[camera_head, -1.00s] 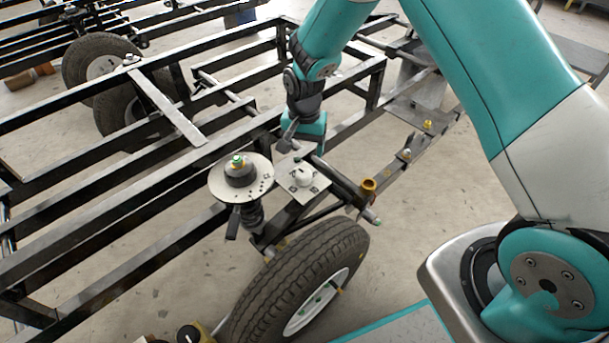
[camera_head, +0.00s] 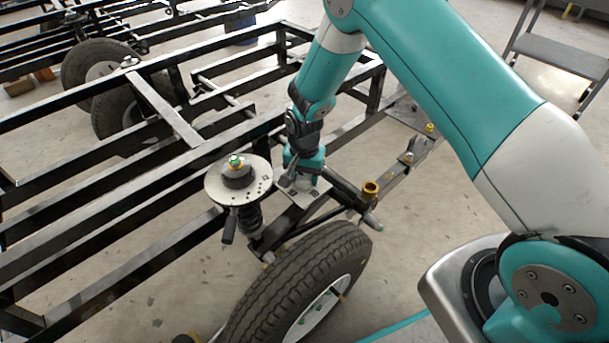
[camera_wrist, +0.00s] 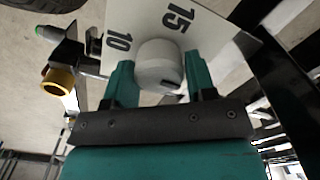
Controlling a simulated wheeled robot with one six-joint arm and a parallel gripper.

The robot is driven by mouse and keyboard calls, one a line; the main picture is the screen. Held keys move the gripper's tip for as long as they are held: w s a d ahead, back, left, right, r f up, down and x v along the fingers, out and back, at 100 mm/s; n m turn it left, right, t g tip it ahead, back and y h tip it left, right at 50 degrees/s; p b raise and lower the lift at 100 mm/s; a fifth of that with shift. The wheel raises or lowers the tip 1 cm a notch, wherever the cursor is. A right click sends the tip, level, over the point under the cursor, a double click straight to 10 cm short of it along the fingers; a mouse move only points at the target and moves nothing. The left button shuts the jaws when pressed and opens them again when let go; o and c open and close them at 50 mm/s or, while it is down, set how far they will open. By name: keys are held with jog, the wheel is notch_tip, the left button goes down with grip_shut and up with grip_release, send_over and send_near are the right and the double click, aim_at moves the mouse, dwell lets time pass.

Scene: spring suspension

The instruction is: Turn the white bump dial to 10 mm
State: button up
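The white bump dial (camera_wrist: 160,64) is a round knob on a pale plate (camera_wrist: 222,45) in the wrist view. The number 10 is printed left of the dial and 15 above it. A small dark mark shows on the dial's lower right edge. My gripper (camera_wrist: 160,75) has its teal fingers on the left and right of the dial. The fingers are apart, and I cannot tell whether they touch it. In the head view my gripper (camera_head: 302,182) is down over the plate (camera_head: 288,190) and mostly hides the dial.
A spring strut with a round top plate (camera_head: 231,190) stands just left of my gripper. A tyre (camera_head: 290,280) is below. A brass-coloured bushing (camera_head: 371,188) is to the right, also in the wrist view (camera_wrist: 57,80). Black frame rails (camera_head: 110,215) fill the left.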

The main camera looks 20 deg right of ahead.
jog(key=c, duration=0.4)
jog(key=shift+c, duration=0.2)
